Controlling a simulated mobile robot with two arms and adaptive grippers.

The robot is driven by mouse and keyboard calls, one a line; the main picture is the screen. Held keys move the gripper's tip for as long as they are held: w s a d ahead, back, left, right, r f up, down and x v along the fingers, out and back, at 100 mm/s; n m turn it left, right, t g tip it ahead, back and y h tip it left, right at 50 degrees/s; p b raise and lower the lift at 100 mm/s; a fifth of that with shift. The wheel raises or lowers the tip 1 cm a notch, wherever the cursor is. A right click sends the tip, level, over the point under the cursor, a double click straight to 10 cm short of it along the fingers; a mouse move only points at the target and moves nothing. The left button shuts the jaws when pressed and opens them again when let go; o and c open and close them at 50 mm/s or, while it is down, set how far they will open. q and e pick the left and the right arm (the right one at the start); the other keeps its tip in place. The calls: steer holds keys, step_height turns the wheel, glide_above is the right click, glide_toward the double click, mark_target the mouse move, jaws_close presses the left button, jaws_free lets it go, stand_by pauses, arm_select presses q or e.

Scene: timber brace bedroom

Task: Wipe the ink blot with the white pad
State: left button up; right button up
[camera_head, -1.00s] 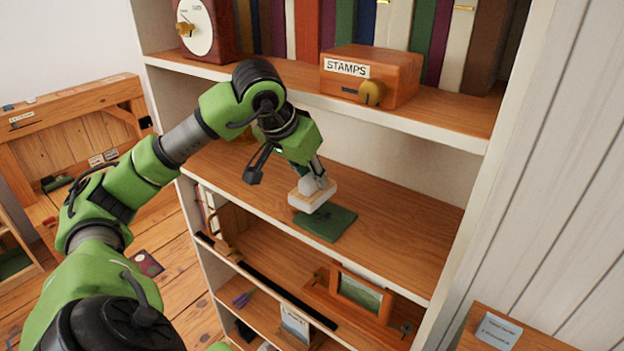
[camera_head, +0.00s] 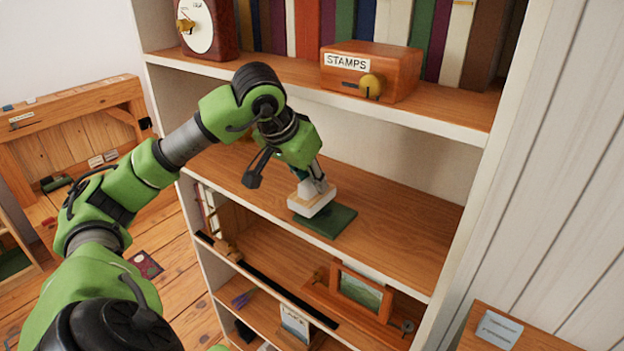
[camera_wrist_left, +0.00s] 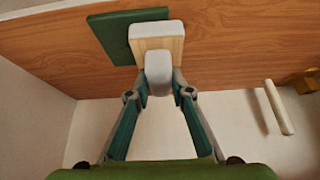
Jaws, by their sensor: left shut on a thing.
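My left gripper (camera_head: 312,184) is shut on the pale grip of the white pad (camera_head: 317,206). The pad has a wooden back and a white underside, and it is upright. In the left wrist view the fingers (camera_wrist_left: 158,88) hold the grip of the pad (camera_wrist_left: 157,43). The pad is over the dark green square mat (camera_head: 338,222) on the middle shelf, and it looks to be at or very near the mat's surface. The mat also shows in the left wrist view (camera_wrist_left: 112,36). I cannot see the ink blot; the pad covers part of the mat. My right gripper is not in view.
The middle shelf (camera_head: 410,230) is clear to the right of the mat. The upper shelf above it bears a stamps box (camera_head: 370,72), a clock (camera_head: 205,28) and books. A framed picture (camera_head: 360,290) stands on the shelf below. A pale stick (camera_wrist_left: 279,107) shows in the left wrist view.

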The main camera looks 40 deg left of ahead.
arm_select(q)
steer(key=shift+f+b, duration=0.6)
steer(key=shift+f, duration=0.15)
steer(key=shift+r, duration=0.1)
